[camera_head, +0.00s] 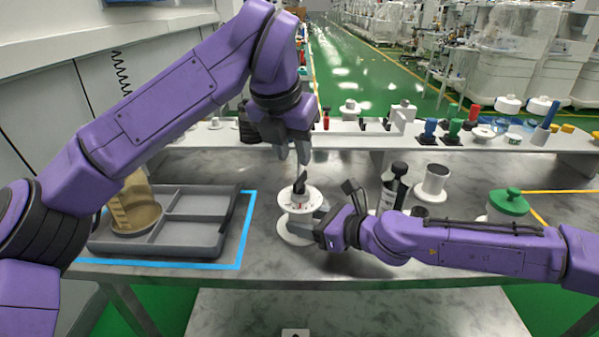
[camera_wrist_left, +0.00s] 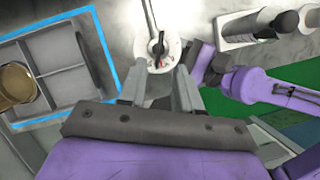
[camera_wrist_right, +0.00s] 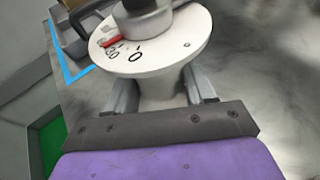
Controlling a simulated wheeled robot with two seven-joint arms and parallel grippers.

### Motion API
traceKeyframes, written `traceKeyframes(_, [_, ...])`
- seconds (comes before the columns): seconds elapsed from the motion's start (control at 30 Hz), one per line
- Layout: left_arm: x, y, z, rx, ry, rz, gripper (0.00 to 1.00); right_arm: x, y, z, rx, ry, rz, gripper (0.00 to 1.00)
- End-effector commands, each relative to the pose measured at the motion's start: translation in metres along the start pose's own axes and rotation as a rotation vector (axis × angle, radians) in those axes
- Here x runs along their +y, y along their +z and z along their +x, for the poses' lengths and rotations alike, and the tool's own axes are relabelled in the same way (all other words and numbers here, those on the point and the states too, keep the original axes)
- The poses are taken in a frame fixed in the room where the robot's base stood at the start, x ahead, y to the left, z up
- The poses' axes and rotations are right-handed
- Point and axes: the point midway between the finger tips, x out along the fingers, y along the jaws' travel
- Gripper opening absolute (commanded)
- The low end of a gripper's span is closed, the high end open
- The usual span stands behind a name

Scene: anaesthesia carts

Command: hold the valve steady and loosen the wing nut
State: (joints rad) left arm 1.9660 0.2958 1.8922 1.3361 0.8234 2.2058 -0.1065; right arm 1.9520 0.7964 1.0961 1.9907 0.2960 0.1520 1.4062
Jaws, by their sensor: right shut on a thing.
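The valve (camera_head: 300,200) is a white spool-shaped body standing upright on the grey table, with a numbered dial and a red mark on top. The black wing nut (camera_head: 300,182) sits at the centre of the dial; it also shows in the left wrist view (camera_wrist_left: 159,45). My right gripper (camera_head: 315,217) is shut on the valve's narrow neck, below the dial; in the right wrist view its fingers flank the neck (camera_wrist_right: 160,92). My left gripper (camera_head: 293,155) points down above the wing nut, open and empty, its fingers apart from the nut.
A grey divided tray (camera_head: 190,236) holding a tan round container (camera_head: 133,212) lies at left inside blue tape. A raised shelf (camera_head: 350,138) with small parts runs behind.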

Motion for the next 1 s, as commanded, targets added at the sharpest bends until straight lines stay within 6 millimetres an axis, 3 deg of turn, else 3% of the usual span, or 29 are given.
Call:
traceKeyframes(0.1, [0.000,-0.001,0.031,0.004,-0.002,-0.001,0.33,0.000,0.000,0.000,0.000,-0.001,0.000,0.37])
traceKeyframes(0.3, [0.000,0.000,0.063,0.001,0.000,-0.002,0.33,-0.001,0.000,0.000,0.000,-0.001,0.000,0.37])
traceKeyframes(0.67, [0.000,0.000,0.071,-0.001,0.001,-0.002,0.33,-0.001,0.000,0.000,0.000,-0.002,0.001,0.37])
traceKeyframes(0.77, [0.000,0.000,0.071,-0.001,0.001,-0.002,0.00,-0.001,0.000,0.000,0.000,-0.002,0.001,0.37])
traceKeyframes(1.0, [0.000,0.000,0.071,0.000,0.002,-0.004,0.00,0.000,0.000,0.000,0.000,-0.001,0.000,0.37])
